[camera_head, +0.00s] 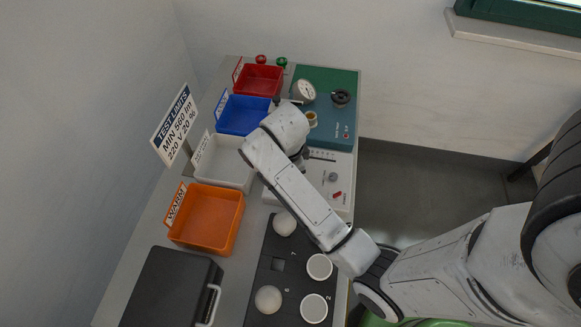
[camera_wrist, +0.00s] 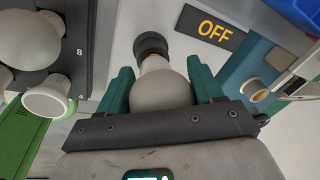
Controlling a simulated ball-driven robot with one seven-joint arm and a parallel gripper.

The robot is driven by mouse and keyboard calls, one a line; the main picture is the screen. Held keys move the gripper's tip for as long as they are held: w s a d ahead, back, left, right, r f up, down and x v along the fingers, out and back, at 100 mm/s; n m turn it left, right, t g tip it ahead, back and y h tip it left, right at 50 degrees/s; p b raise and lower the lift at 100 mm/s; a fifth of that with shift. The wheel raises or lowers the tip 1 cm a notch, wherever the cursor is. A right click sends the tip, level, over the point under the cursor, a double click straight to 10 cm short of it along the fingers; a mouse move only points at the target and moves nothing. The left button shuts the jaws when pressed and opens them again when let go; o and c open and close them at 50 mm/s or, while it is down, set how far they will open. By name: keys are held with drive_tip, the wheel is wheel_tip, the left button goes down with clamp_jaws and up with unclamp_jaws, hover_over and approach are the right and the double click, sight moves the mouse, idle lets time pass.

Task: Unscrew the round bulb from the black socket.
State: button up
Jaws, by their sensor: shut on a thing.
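The round bulb (camera_wrist: 160,92) is frosted white and sits between the two green fingers of my gripper (camera_wrist: 160,74) in the wrist view. My gripper is shut on it. The bulb's narrow neck runs up to the black socket (camera_wrist: 151,43) on a pale panel, and the two look in line and touching. I cannot tell how far the thread is engaged. In the head view my arm hides the bulb, the socket and most of my gripper.
A display reading OFF (camera_wrist: 211,32) is beside the socket. A teal board (camera_head: 318,136) with a gauge and brass socket lies behind. Red (camera_head: 258,68), blue (camera_head: 243,103), white (camera_head: 224,152) and orange (camera_head: 207,243) bins line the left. A dark bulb rack (camera_head: 263,297) and black case (camera_head: 165,290) are nearer.

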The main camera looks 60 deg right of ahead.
drive_tip(key=n, duration=0.6)
drive_tip(key=shift+s+t+y, duration=0.2)
drive_tip(key=shift+t+y, duration=0.1)
drive_tip(key=shift+t, duration=0.1)
drive_tip(key=n, duration=0.5)
drive_tip(key=shift+s+n+t+y, duration=0.15)
drive_tip(key=shift+n+t+y, duration=0.15)
drive_tip(key=shift+y, duration=0.1)
drive_tip(key=n+y, duration=0.1)
drive_tip(key=n, duration=0.5)
drive_tip(key=shift+s, duration=0.1)
drive_tip(key=n, duration=0.5)
drive_tip(key=shift+s+y, duration=0.15)
drive_tip(key=shift+y, duration=0.25)
drive_tip(key=o, duration=0.8)
drive_tip(key=shift+o, duration=0.6)
